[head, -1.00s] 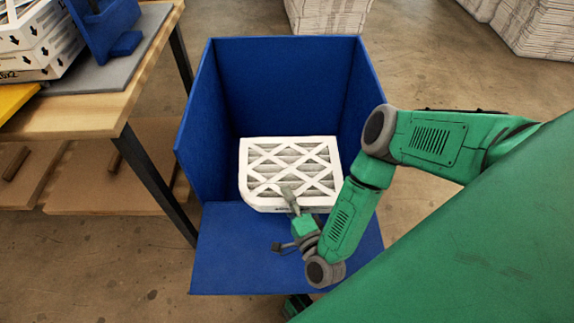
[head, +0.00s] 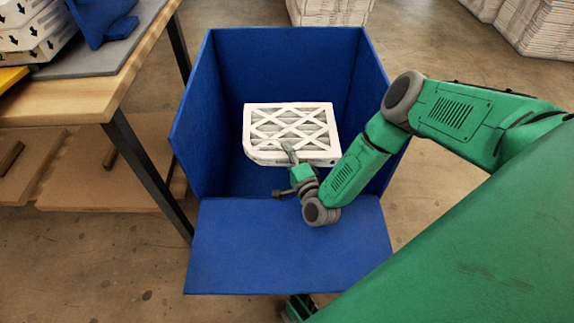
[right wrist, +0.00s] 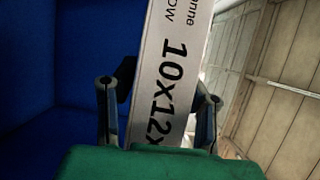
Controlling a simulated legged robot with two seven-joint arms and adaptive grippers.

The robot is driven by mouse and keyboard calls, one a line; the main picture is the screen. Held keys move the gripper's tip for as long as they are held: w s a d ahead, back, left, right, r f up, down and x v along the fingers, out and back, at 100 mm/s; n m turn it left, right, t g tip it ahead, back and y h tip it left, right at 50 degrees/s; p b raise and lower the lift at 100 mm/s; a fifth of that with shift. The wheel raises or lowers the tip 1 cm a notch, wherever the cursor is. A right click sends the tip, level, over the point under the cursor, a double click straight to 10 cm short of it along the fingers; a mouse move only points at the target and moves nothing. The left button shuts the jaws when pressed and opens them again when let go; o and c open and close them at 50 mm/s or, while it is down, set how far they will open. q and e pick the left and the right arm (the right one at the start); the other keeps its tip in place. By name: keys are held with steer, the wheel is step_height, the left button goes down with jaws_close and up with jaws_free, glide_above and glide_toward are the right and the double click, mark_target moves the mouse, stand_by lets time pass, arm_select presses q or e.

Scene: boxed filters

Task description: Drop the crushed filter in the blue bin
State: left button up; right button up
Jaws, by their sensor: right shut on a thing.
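A white filter (head: 292,133) with a lattice face and a bent lower-left corner is held roughly level inside the open blue bin (head: 235,245). My right gripper (head: 289,152) is shut on its near edge. In the right wrist view the fingers stand on both sides of the filter's printed edge (right wrist: 172,90), which reads "10x12x". The bin's blue wall (right wrist: 50,50) shows at left there. How high the filter is above the bin floor is hard to tell. My left gripper is not in view.
A wooden table (head: 75,100) stands to the left with a stack of boxed filters (head: 35,40), a grey mat (head: 125,45) and a blue fixture (head: 100,20). More stacks (head: 530,30) stand at the back.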

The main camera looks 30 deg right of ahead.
steer(key=w+d+b, duration=0.1)
steer(key=w, duration=0.2)
steer(key=w+d+f+b, duration=0.1)
steer(key=w+d+b, duration=0.1)
steer(key=w, duration=0.1)
steer(key=w+d+f+b, duration=0.1)
steer(key=w+d+b, duration=0.1)
steer(key=w, duration=0.1)
steer(key=shift+d, duration=0.25)
steer(key=shift+w+d+r, duration=0.1)
steer(key=shift+w+d, duration=0.15)
steer(key=shift+w, duration=0.15)
steer(key=o, duration=1.3)
steer(key=shift+s, duration=0.1)
